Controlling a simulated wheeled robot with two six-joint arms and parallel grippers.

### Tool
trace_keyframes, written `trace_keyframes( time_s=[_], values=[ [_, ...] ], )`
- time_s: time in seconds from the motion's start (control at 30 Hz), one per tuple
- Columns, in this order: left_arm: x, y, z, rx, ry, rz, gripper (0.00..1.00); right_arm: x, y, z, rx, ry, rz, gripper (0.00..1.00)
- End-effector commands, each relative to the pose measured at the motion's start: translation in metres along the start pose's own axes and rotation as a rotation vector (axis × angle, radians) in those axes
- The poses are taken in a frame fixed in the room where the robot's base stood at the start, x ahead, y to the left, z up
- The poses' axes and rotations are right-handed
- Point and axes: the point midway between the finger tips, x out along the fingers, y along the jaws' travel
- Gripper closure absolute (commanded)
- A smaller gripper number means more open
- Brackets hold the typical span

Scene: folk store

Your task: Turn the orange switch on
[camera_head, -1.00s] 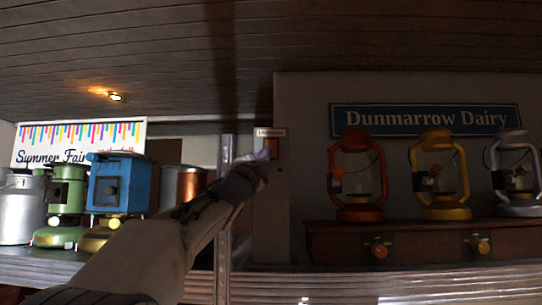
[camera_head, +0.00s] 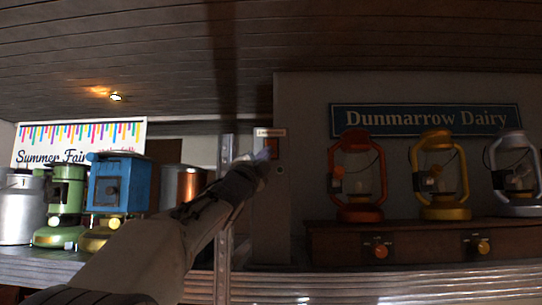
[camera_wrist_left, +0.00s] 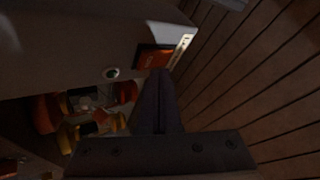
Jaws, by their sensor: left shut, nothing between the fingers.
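The orange switch (camera_head: 272,147) is a small rocker in a dark frame on the narrow wall post, under a small pale label. In the left wrist view the orange switch (camera_wrist_left: 154,58) shows just beyond the fingertips. My left gripper (camera_head: 264,154) is shut and empty, raised to the post, with its tip overlapping the switch's left part in the head view. In the left wrist view my left gripper (camera_wrist_left: 158,76) points at the switch's lower edge. I cannot tell whether it touches. My right gripper is not in view.
A small round button (camera_head: 280,170) sits below the switch. Orange (camera_head: 358,213), yellow (camera_head: 445,212) and silver lanterns stand on a wooden ledge (camera_head: 330,240) at right.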

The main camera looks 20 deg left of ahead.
Motion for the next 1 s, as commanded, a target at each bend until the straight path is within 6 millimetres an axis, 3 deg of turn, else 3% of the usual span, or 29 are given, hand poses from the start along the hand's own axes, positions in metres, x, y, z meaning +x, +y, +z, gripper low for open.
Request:
trace_keyframes(
  time_s=[1.0],
  values=[
    [0.0075, 0.0053, 0.0054, 0.0, 0.0, 0.0, 1.0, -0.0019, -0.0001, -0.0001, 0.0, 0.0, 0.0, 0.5]
  ],
)
